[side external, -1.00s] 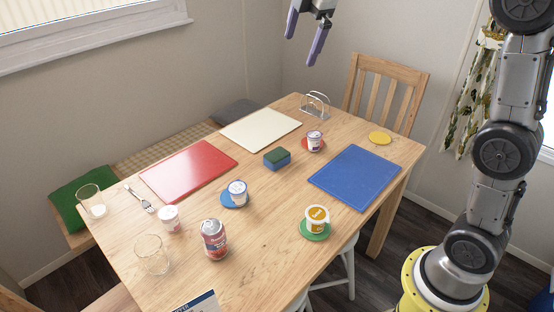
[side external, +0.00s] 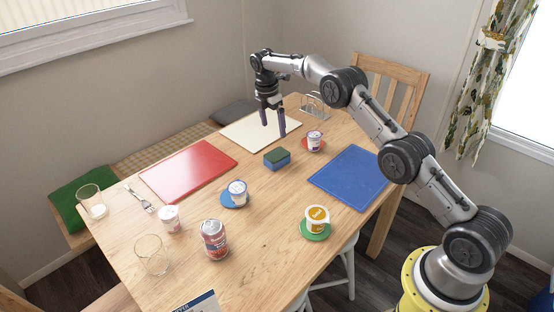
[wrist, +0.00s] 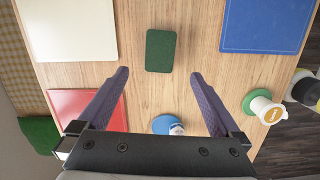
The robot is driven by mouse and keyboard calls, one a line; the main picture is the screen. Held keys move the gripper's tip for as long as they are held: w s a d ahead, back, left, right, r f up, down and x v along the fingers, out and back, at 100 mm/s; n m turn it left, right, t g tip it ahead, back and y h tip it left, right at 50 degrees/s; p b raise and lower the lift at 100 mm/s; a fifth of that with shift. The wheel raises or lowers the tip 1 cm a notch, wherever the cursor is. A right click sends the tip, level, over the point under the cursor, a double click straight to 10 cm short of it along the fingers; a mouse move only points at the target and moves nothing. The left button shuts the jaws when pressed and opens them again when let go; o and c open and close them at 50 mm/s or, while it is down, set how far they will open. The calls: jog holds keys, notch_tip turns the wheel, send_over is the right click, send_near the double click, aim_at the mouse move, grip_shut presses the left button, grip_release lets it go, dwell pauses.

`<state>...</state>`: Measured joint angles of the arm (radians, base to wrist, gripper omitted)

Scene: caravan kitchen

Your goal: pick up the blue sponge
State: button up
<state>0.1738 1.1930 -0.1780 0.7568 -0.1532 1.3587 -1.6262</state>
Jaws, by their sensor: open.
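The blue sponge (side external: 277,159) has a dark green top and lies on the wooden table, between the white board and the blue board. In the wrist view its green top (wrist: 161,50) shows upright in the picture, ahead of and between my fingertips. My gripper (side external: 273,132) points down above the table, behind the sponge and near the white board in the side view. Its two purple fingers are spread wide with nothing between them. The gripper also shows in the wrist view (wrist: 158,75), apart from the sponge.
The white board (side external: 250,128), red board (side external: 188,170) and blue board (side external: 352,178) lie around the sponge. Cups stand on a red coaster (side external: 304,144), blue coaster (side external: 226,200) and green coaster (side external: 314,236). A can (side external: 214,240) and glasses stand at the front left. Bare wood surrounds the sponge.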

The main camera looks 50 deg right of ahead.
send_over(277, 154)
jog(key=f, duration=0.7)
jog(key=shift+a+f, duration=0.2)
jog(key=shift+f, duration=0.2)
jog(key=shift+d+f, duration=0.15)
jog(key=shift+f, duration=1.25)
jog(key=shift+d+f, duration=0.1)
jog(key=shift+f, duration=1.25)
jog(key=shift+f, duration=0.25)
jog(key=c, duration=1.3)
jog(key=shift+o, duration=0.2)
jog(key=shift+r, duration=0.15)
